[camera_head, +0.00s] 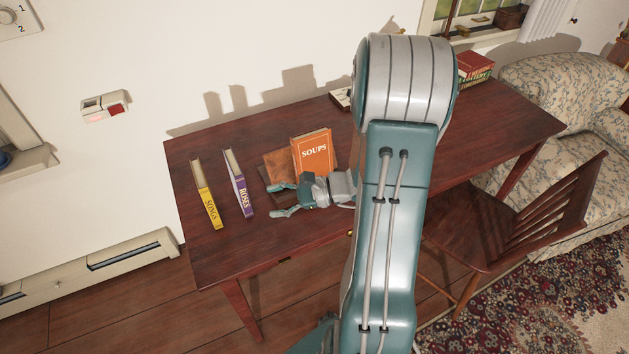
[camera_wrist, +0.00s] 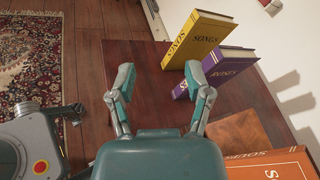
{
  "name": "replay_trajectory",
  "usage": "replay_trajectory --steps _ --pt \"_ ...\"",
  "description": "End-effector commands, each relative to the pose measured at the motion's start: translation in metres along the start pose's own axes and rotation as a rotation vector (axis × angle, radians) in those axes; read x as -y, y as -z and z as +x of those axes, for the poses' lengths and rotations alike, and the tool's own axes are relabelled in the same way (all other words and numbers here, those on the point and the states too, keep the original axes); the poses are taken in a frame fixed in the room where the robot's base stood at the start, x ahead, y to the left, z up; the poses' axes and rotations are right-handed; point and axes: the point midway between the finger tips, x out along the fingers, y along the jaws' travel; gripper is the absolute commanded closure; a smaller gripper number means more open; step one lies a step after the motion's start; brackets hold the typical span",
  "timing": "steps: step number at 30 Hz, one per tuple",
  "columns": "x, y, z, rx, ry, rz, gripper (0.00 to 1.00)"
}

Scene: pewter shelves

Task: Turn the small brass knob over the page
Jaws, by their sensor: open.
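I cannot make out a brass knob over a page in either view. An orange book marked SOUPS (camera_head: 313,152) stands upright against a brown wooden stand or board (camera_head: 277,168) on the desk. In the wrist view the orange book (camera_wrist: 275,165) and the brown board (camera_wrist: 240,130) are at the lower right, partly cut off. My gripper (camera_head: 273,200) is open and empty, in front of the stand and pointing left. In the wrist view its fingers (camera_wrist: 160,78) are spread apart over bare desk. My arm hides part of the desk to the right of the orange book.
The yellow SONGS book (camera_head: 207,194) and purple ROSES book (camera_head: 238,184) stand on the dark red desk (camera_head: 270,238), left of my gripper. Red and green books (camera_head: 475,66) lie at the far right. A wooden chair (camera_head: 510,215) stands at the desk's right front.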

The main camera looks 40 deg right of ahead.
Motion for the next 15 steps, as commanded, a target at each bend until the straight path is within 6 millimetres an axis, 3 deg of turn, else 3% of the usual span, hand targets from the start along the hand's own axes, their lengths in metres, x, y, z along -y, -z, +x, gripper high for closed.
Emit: replay_trajectory --steps 1,7,12,15 --pt "0.005 0.020 -0.010 0.011 0.089 0.070 0.35" --pt "0.020 0.096 -0.058 0.043 0.471 0.294 0.35" --pt "0.012 0.156 -0.103 0.040 0.762 0.434 0.35" --pt "0.004 0.178 -0.120 0.032 0.872 0.479 0.35"
